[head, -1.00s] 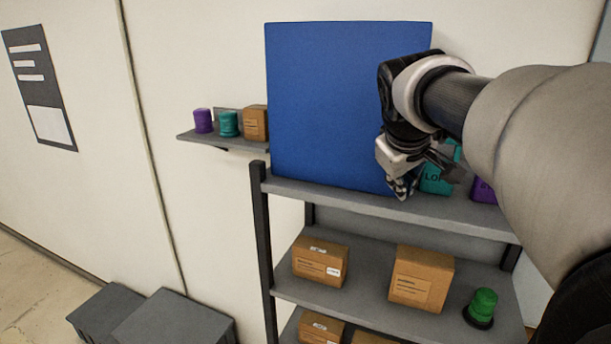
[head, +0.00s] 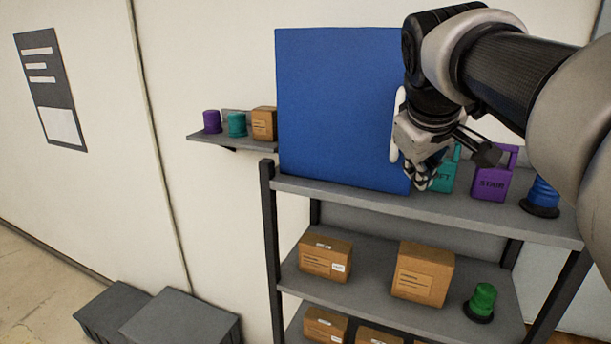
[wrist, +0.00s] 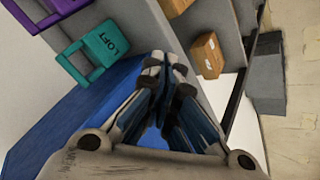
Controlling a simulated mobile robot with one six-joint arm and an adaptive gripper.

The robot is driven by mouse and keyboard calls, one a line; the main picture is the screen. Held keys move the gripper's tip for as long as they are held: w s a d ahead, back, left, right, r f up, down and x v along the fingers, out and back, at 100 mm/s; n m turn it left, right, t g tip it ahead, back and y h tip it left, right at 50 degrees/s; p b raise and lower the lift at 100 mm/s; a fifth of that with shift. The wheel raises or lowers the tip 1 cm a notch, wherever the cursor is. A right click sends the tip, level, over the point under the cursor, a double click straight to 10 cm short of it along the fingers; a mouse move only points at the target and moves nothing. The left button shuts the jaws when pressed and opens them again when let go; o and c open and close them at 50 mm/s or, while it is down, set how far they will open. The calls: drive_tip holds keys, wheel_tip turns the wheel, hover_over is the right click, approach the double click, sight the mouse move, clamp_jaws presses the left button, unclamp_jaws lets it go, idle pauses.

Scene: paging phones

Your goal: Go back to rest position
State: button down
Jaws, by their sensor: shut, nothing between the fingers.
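My gripper (head: 424,178) is shut and empty, in front of the right edge of the blue panel (head: 340,110) and above the top shelf. In the wrist view its fingers (wrist: 166,68) come together. A teal phone (head: 444,176) stands just right of the gripper, partly hidden by it; in the wrist view it reads LOFT (wrist: 104,50). A purple phone (head: 491,184) marked STAIR stands to its right. A white upright piece (head: 396,130) shows at the panel's right edge, partly hidden by my arm.
A blue beacon-like object (head: 542,194) stands at the top shelf's right end. Cartons (head: 422,275) and a green one (head: 481,300) sit on the shelf below. A small wall shelf (head: 215,136) is at left. Grey boxes (head: 180,318) stand on the floor.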

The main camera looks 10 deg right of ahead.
drive_tip(key=s+a+f+m+y+b, duration=0.1)
drive_tip(key=s+a+f+b, duration=0.3)
drive_tip(key=f, duration=1)
drive_tip(key=s+a+f+m+g+y+b, duration=0.1)
drive_tip(key=s+a+f+b, duration=0.4)
drive_tip(key=s+f+b, duration=0.5)
drive_tip(key=s+a+f+y+b, duration=0.1)
drive_tip(key=s+a+f+b, duration=0.4)
drive_tip(key=f, duration=1.3)
drive_tip(key=s+b, duration=0.2)
drive_tip(key=s, duration=0.1)
drive_tip(key=shift+f+m+g+y, duration=0.3)
drive_tip(key=shift+f+m+y, duration=0.1)
drive_tip(key=shift+s, duration=0.1)
